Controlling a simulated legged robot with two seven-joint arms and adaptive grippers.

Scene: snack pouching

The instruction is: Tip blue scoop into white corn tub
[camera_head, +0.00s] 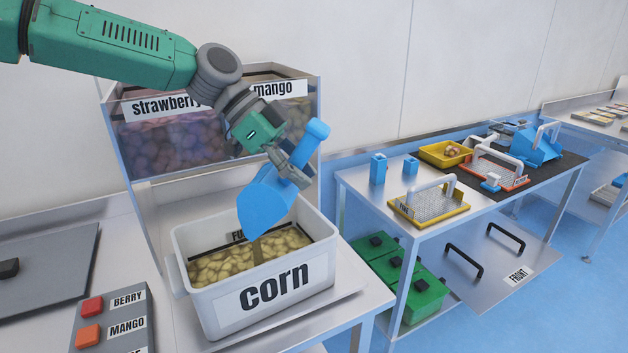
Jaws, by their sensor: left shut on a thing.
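The blue scoop (266,202) hangs tilted, with its mouth pointing down, over the white corn tub (205,305). My left gripper (285,168) is shut on the scoop near its handle, above the tub's rear right part. Yellowish pieces (225,265) lie in the tub, below a dark fill line on its inner wall. The inside of the scoop is hidden. My right gripper is not in view.
Bins labelled strawberry and mango (160,107) stand behind the tub. A button panel (112,318) is at the lower left. Green boxes (405,285) sit below.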

